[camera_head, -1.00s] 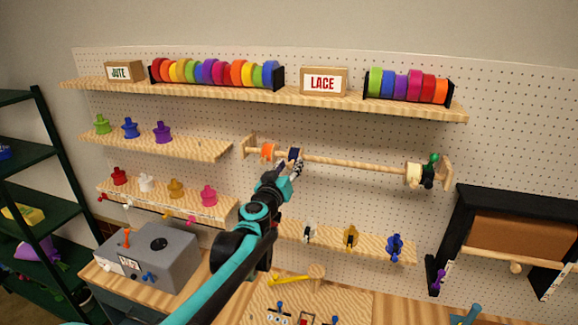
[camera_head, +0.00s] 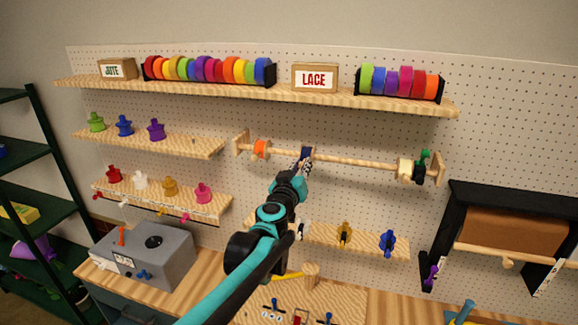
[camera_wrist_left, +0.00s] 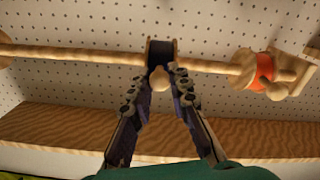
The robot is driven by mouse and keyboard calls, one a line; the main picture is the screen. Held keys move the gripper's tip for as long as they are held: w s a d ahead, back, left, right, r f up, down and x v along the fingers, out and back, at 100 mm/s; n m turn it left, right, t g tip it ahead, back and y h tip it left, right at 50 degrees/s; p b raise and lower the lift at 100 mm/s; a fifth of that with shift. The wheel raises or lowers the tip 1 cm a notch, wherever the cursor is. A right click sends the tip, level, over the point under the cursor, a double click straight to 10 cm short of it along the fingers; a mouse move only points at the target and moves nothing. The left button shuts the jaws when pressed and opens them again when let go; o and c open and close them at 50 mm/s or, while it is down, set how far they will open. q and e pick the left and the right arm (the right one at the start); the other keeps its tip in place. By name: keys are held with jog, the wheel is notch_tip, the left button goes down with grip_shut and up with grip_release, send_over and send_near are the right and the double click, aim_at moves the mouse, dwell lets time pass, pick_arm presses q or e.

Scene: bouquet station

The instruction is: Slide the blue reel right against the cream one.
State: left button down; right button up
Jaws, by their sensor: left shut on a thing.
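The dark blue reel (camera_head: 307,151) is on the wooden rod (camera_head: 350,162), left of its middle. It also shows in the left wrist view (camera_wrist_left: 161,48), with a pale knob (camera_wrist_left: 158,77) facing me. My left gripper (camera_head: 304,164) is shut on the blue reel by this knob, its fingers (camera_wrist_left: 159,84) on both sides of it. The cream reel (camera_head: 404,169) sits near the rod's right end, with a wide bare stretch of rod between it and the blue reel. My right gripper is not in view.
An orange reel (camera_head: 260,149) is at the rod's left end. A shelf of ribbon rolls (camera_head: 300,92) runs above. A lower shelf (camera_head: 365,241) holds small clips.

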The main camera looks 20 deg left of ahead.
pick_arm(q)
jog(key=d+b, duration=0.1)
jog(key=d, duration=1.8)
jog(key=shift+s+d+b, duration=0.3)
jog(key=shift+s+d, duration=0.05)
jog(key=shift+d, duration=0.05)
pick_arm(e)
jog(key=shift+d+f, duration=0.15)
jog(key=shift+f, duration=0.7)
pick_arm(q)
jog(key=c, duration=1.4)
grip_release()
jog(key=s, duration=1.2)
jog(key=shift+a, duration=0.2)
